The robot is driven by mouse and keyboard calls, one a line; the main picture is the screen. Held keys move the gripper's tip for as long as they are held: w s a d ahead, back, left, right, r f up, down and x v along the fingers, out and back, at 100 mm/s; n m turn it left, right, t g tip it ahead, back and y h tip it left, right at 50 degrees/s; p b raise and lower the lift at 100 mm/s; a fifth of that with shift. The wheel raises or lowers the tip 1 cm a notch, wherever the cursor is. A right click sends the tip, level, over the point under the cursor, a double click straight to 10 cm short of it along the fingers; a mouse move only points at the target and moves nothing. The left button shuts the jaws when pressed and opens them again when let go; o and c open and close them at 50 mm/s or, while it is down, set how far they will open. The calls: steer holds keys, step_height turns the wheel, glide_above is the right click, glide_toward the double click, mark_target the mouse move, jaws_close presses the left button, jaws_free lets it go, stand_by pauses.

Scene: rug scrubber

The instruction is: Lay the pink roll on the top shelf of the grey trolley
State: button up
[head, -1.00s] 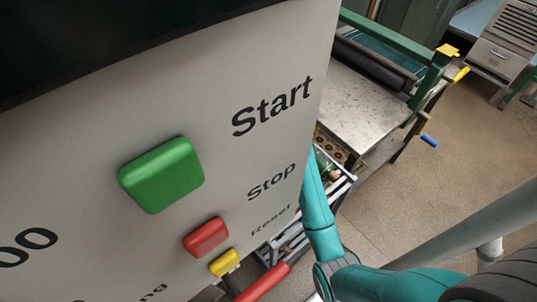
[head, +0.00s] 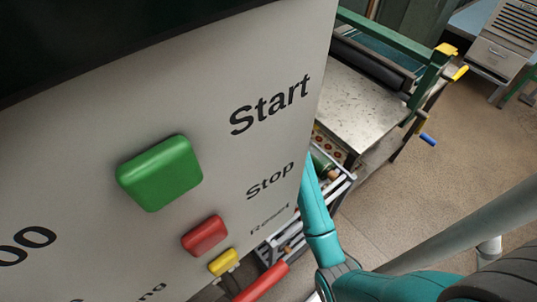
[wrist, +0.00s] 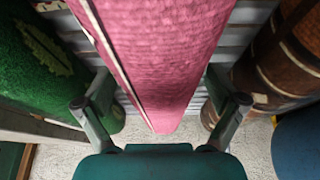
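The pink roll (wrist: 160,55) runs down the middle of the wrist view, wide at the top and narrowing to its end near my palm. My gripper (wrist: 160,78) has its fingers spread, one on each side of the roll. A small gap shows beside the left finger; whether the tips touch the roll is unclear. Grey slats (wrist: 240,37) lie behind the roll. In the head view my gripper is hidden behind the control panel. Part of a grey metal frame (head: 338,188) shows there; I cannot tell whether it is the trolley.
A green roll (wrist: 50,60) lies left of the pink one, a brown banded roll (wrist: 285,55) right. A large panel (head: 100,120) with Start and Stop buttons blocks much of the head view. A metal-topped machine (head: 362,105) stands beyond. Open floor (head: 440,170) lies to the right.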

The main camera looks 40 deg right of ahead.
steer(key=shift+r, duration=0.1)
steer(key=v, duration=1.2)
steer(key=shift+r, duration=0.1)
stand_by(0.4)
